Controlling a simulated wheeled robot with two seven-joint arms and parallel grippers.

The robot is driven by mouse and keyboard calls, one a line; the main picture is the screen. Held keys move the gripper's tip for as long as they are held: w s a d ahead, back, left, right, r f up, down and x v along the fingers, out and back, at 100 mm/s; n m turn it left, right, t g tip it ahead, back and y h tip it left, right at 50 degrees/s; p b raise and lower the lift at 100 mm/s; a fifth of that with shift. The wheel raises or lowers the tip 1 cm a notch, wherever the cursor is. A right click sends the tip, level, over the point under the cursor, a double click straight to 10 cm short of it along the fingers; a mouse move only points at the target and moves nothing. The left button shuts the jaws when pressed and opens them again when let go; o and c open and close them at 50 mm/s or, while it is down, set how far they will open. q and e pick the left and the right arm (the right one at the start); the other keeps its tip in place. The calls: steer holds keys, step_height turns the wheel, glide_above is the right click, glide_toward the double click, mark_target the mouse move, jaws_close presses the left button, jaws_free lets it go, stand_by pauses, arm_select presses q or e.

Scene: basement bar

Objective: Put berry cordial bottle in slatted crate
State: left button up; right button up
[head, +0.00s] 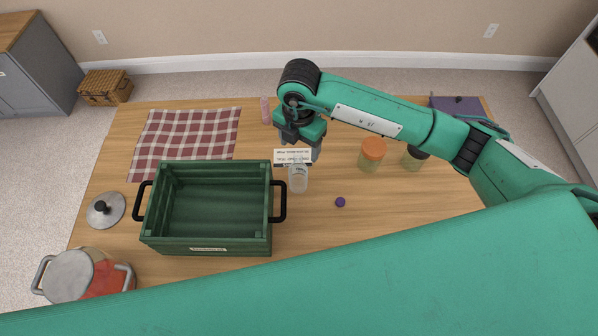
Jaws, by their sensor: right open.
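The slatted crate (207,250) is a green wooden box with black side handles, open at the top. It stands left of centre on the table and looks empty. A small pink bottle (265,110) stands upright at the back of the table, behind the crate; it may be the berry cordial bottle, but I cannot read a label. My right gripper (299,150) is open, pointing down, right of and in front of the pink bottle and apart from it. A white label card (292,157) shows by its fingers. My left gripper is not in view.
A clear cup (298,180) stands right of the crate. An orange-lidded jar (371,155), a dark-lidded jar (414,157) and a purple ball (340,202) are further right. A checked cloth (187,140), a lid (105,209) and a pot (70,276) are left.

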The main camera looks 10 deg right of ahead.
mark_target(298, 163)
step_height(298, 163, down, 4)
steer(key=shift+r+p, duration=0.2)
steer(key=shift+p, duration=0.1)
steer(key=shift+f+p, duration=0.35)
steer(key=shift+f, duration=0.1)
step_height(298, 163, down, 4)
steer(key=shift+w+a+r+p, duration=0.15)
steer(key=shift+r+p, duration=0.05)
steer(key=shift+p, duration=0.6)
steer(key=shift+f, duration=0.5)
jaws_close()
steer(key=shift+r, duration=0.1)
